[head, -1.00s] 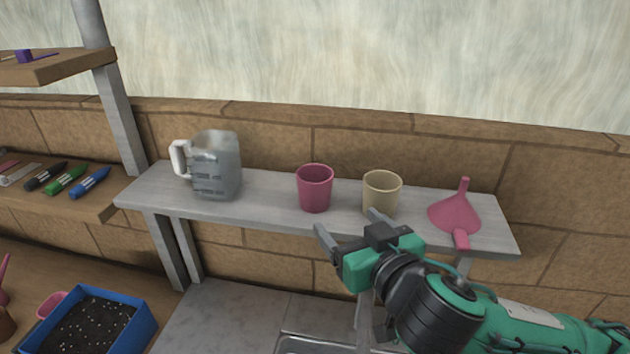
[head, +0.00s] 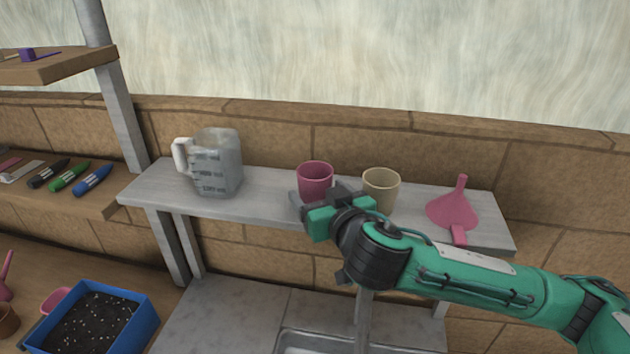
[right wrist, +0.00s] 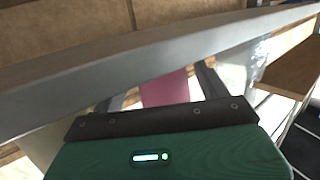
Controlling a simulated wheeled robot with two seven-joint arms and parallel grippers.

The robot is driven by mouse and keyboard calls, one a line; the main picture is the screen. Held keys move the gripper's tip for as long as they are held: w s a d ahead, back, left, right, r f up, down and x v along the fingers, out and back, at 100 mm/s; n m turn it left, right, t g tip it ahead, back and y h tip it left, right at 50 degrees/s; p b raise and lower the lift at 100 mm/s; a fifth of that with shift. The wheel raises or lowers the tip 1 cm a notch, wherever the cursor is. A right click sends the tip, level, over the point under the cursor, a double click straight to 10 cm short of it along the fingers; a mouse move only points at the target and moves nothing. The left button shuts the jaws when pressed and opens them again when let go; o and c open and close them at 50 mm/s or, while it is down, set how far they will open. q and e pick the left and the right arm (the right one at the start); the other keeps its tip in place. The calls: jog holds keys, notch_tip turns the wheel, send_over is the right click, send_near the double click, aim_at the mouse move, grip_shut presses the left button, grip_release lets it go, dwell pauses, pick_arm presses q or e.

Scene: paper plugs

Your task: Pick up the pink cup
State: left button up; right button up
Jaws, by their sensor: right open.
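My left gripper is not in view.
The beige cup (head: 381,188) stands close to the right, behind my right wrist. A pink funnel (head: 452,211) lies farther right. A sink (head: 330,343) is below.

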jog(key=shift+p+x, duration=0.35)
jog(key=shift+x, duration=0.9)
jog(key=shift+a, duration=0.1)
jog(key=shift+c, duration=0.5)
jog(key=c, duration=1)
jog(key=shift+r, duration=0.1)
